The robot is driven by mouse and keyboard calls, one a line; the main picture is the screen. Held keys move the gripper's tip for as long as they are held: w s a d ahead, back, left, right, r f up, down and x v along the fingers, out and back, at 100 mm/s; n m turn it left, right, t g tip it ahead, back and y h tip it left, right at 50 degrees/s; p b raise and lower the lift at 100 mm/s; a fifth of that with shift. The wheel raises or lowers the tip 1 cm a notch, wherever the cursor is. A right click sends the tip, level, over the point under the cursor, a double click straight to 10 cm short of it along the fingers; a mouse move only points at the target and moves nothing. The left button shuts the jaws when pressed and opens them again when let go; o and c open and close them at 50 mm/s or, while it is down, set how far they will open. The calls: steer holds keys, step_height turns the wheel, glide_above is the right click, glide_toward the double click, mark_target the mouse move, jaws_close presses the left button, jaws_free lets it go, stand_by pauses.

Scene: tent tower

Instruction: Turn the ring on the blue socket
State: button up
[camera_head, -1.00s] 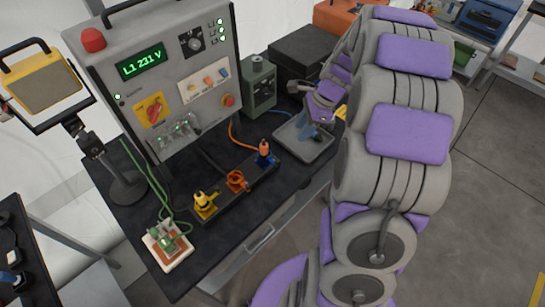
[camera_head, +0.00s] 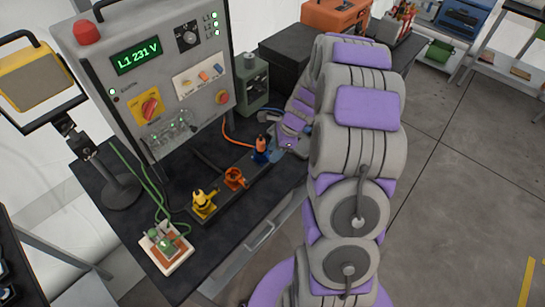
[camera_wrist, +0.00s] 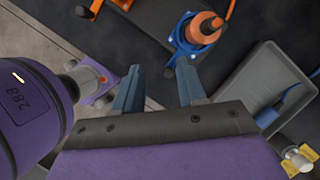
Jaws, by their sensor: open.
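The blue socket (camera_head: 260,157) is at the right end of the dark socket strip in the head view, with an orange plug (camera_head: 262,143) upright in it. In the wrist view the blue ring (camera_wrist: 181,42) shows around the base of the orange plug (camera_wrist: 204,26), near the top. My gripper (camera_wrist: 160,82) is open and empty, its two blue-grey fingers pointing towards the strip, just below and left of the socket in that picture and apart from it. In the head view my gripper is beside the blue socket, mostly hidden by my arm.
An orange socket (camera_head: 235,178) and a yellow socket (camera_head: 203,203) stand on the same strip. A grey tray (camera_wrist: 268,75) with a blue connector lies right of the socket in the wrist view. The control panel (camera_head: 165,75) stands behind the strip. An orange cable runs from the plug.

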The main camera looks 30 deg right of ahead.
mark_target(266, 153)
steer(key=f, duration=0.2)
steer(key=shift+w+f, duration=0.2)
steer(key=shift+f, duration=0.1)
steer(key=shift+w+d+f, duration=0.1)
steer(key=shift+d+f, duration=0.4)
steer(key=shift+d, duration=0.25)
steer(key=shift+a+r, duration=0.1)
steer(key=shift+a, duration=0.8)
steer(key=shift+c, duration=1.3)
steer(key=shift+a, duration=0.15)
steer(key=shift+c, duration=0.6)
steer(key=shift+d, duration=0.45)
steer(key=c, duration=0.3)
steer(key=shift+d, duration=0.55)
jaws_close()
